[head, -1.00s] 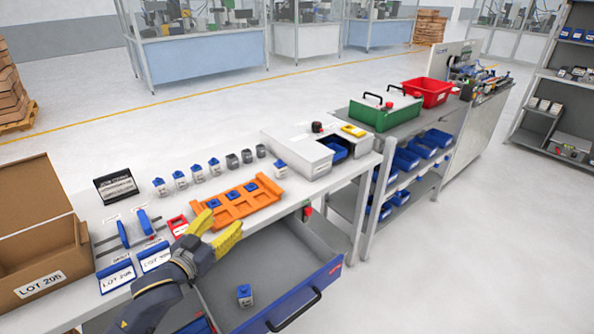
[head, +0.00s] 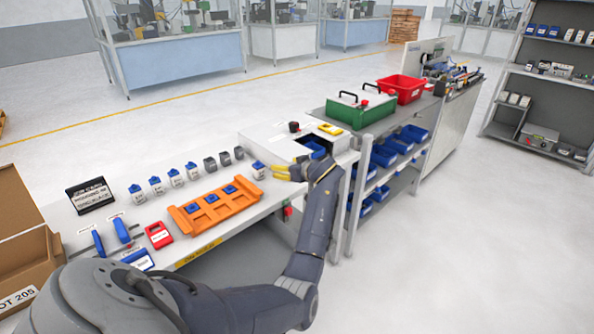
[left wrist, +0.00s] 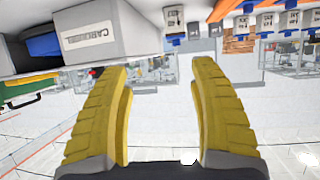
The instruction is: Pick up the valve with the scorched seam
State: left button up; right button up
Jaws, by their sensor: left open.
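Several small labelled valves stand on the white bench (head: 150,225) in the head view, some with blue caps (head: 156,186) and some all grey (head: 225,158). One blue-capped valve (head: 258,170) stands apart at the right, beside the grey-white box. My left gripper (head: 275,172) is right next to it, its yellow fingers open and apparently empty. In the left wrist view, which is upside down, the two fingers (left wrist: 160,110) are spread apart. A valve (left wrist: 175,22) shows beyond them near the top. No scorched seam can be made out. My right gripper is not in view.
An orange tray (head: 184,224) with three blue-capped pieces lies in front of the row. The box labelled "CAROUSEL" (left wrist: 95,35) stands close to the gripper. A cardboard box (head: 30,255) is at left.

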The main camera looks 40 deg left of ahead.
aim_at(261, 166)
pick_arm(q)
jog(key=shift+n+g, duration=0.6)
jog(key=shift+n, duration=0.1)
jog(key=x, duration=0.5)
jog(key=s+x, duration=0.1)
jog(key=x, duration=1.1)
jog(key=shift+s+a+r, duration=0.2)
jog(key=shift+s+a, duration=0.2)
jog(key=shift+a, duration=0.1)
jog(key=c, duration=1.3)
